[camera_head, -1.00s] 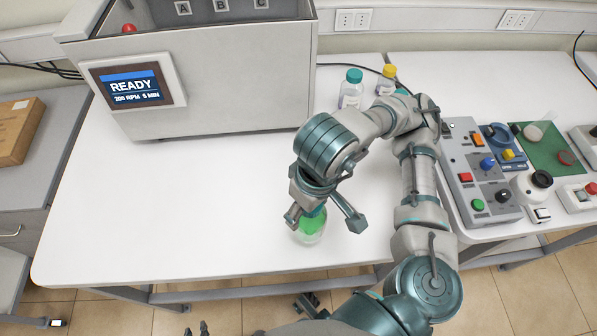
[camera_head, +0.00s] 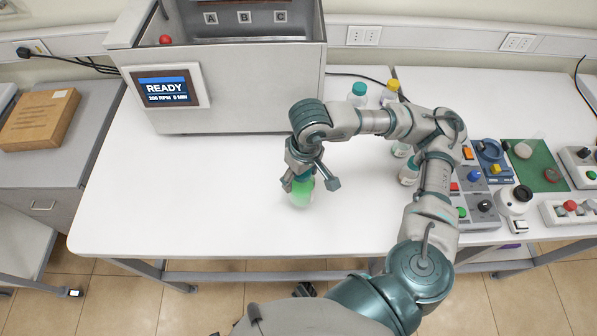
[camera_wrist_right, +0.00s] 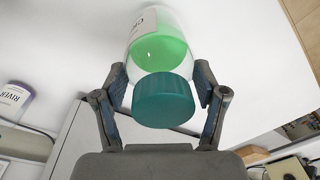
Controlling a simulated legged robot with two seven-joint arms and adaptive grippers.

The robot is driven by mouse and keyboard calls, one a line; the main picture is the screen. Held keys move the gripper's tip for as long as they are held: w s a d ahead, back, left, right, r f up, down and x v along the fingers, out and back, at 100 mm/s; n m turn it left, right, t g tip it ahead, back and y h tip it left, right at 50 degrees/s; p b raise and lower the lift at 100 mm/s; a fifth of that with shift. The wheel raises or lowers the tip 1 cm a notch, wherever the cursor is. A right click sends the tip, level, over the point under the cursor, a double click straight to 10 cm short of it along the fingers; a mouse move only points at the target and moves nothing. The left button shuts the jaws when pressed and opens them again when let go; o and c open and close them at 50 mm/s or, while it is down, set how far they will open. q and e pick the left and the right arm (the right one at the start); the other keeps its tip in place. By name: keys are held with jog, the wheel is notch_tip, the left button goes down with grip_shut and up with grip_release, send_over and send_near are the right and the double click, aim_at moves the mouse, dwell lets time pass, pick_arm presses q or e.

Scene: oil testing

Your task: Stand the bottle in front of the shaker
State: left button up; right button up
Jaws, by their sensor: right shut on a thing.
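The shaker (camera_head: 235,105) is the large grey box at the back left of the white table, with a screen reading READY. The bottle (camera_head: 300,195) has green liquid and a teal cap. It is upright near the table's middle, on the front side of the shaker's right end. I cannot tell if its base touches the table. My right gripper (camera_head: 310,183) is shut on it from above. My left gripper is not in view.
Several other bottles stand to the right, including a teal-capped one (camera_head: 357,95) and a yellow-capped one (camera_head: 391,90), partly behind my arm. A control panel (camera_head: 480,185) and a green mat (camera_head: 537,163) are further right. The table left of the held bottle is clear.

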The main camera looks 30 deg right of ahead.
jog(key=f, duration=0.1)
jog(key=w+f, duration=0.1)
jog(key=w+d+f, duration=0.1)
jog(key=f, duration=0.1)
jog(key=shift+w+d, duration=0.1)
jog(key=shift+w, duration=0.15)
jog(key=shift+d, duration=0.15)
jog(key=o, duration=1.2)
jog(key=shift+d+f, duration=0.1)
jog(key=shift+d, duration=0.1)
jog(key=o, duration=0.3)
jog(key=shift+d, duration=0.35)
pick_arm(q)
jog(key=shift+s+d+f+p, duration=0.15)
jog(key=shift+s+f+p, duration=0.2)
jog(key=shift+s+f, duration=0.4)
pick_arm(e)
jog(key=r, duration=1.2)
jog(key=shift+s+r, duration=0.15)
jog(key=shift+s, duration=0.2)
